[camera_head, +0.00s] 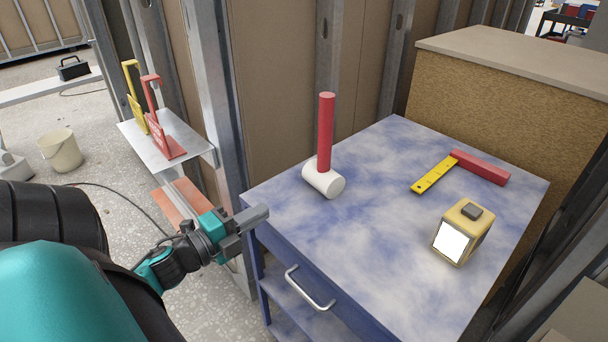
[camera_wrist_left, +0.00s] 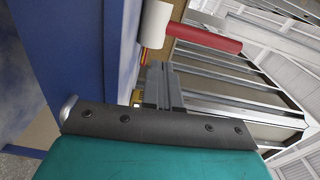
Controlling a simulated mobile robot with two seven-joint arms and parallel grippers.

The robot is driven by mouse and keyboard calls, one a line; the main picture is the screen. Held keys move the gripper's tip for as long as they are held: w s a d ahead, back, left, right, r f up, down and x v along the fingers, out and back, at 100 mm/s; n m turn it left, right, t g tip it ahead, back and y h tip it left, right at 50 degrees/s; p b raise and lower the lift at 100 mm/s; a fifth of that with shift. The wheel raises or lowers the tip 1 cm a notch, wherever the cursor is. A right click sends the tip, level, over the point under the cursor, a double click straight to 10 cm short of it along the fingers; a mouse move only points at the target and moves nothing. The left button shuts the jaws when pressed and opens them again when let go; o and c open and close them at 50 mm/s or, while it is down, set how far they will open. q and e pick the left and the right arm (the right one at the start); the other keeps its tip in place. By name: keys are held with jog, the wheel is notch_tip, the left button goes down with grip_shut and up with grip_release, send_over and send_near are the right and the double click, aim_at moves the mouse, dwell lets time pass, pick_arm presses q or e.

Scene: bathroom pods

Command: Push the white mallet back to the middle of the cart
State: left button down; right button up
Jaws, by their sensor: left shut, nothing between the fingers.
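The white mallet (camera_head: 323,178) has a white head lying on the blue cart (camera_head: 385,261) near its left edge, and a red handle standing upright. In the left wrist view the mallet's white head (camera_wrist_left: 155,24) and red handle show beyond the fingers. My left gripper (camera_head: 262,214) is shut and empty at the cart's near left edge, to the left of and nearer than the mallet. It does not touch the mallet. The fingers also show in the left wrist view (camera_wrist_left: 163,85). My right gripper is not in view.
A yellow and red square (camera_head: 440,172) and a yellow box-shaped tool with a white face (camera_head: 463,232) lie on the cart's right half. The cart's middle is clear. A metal stud (camera_head: 217,90) and wall panels stand behind it. A drawer handle (camera_head: 308,290) sticks out in front.

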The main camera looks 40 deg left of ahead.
aim_at(317, 176)
pick_arm(q)
jog(key=shift+m, duration=0.4)
jog(key=w, duration=0.9)
jog(key=w+d, duration=0.1)
jog(key=w, duration=0.4)
jog(key=shift+r, duration=0.25)
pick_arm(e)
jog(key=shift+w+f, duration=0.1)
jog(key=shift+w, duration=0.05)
pick_arm(q)
jog(key=shift+w, duration=0.15)
jog(key=shift+w, duration=0.3)
jog(key=w+b, duration=0.2)
jog(key=w, duration=0.4)
jog(key=w+d+b, duration=0.1)
jog(key=w+b, duration=0.1)
jog(key=w, duration=0.5)
jog(key=w+d+b, duration=0.1)
jog(key=w+b, duration=0.1)
jog(key=w, duration=0.5)
jog(key=shift+d+f, duration=0.1)
jog(key=shift+w, duration=0.4)
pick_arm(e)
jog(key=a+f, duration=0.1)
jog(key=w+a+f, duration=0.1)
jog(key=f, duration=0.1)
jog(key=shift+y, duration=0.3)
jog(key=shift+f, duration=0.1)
